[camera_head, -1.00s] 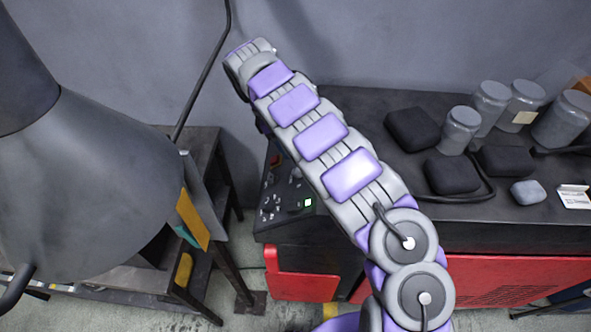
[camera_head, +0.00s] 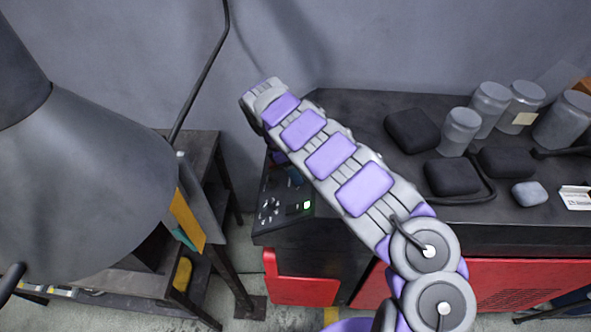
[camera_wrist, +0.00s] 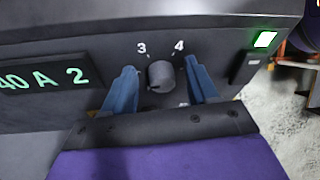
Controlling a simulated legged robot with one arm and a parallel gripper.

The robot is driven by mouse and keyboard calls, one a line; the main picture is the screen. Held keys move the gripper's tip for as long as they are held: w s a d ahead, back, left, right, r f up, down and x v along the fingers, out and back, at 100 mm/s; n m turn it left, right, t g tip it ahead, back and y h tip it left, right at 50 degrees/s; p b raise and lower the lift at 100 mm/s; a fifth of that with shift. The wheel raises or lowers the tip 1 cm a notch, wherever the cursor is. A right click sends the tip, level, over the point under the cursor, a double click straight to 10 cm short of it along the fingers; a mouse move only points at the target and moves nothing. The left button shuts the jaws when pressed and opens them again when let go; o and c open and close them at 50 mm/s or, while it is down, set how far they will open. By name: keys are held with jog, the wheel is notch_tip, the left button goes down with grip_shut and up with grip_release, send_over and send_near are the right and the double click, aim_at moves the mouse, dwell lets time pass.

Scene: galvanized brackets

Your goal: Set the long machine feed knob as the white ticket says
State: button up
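In the wrist view a dark round knob (camera_wrist: 161,76) sits on the machine's dark panel, with a 3 printed at its upper left and a 4 at its upper right. My gripper (camera_wrist: 159,68) is open, one blue finger on each side of the knob, with gaps showing. How deep the fingers reach is unclear. In the head view the control panel (camera_head: 285,212) is partly covered by my arm, and my gripper is mostly hidden. A small white card (camera_head: 575,197) with dark print stands at the far right; its text is too small to read.
Black blocks (camera_head: 413,130) and grey jars (camera_head: 460,130) stand on the machine top. A dark table (camera_head: 205,160) is at left.

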jog(key=shift+a+f, duration=0.3)
jog(key=shift+a, duration=0.5)
jog(key=shift+c, duration=0.2)
jog(key=shift+a, duration=0.4)
jog(key=c, duration=0.3)
jog(key=shift+d+r, duration=0.15)
jog(key=shift+d, duration=0.5)
jog(key=c, duration=0.5)
jog(key=shift+d, duration=0.15)
jog(key=shift+c, duration=1)
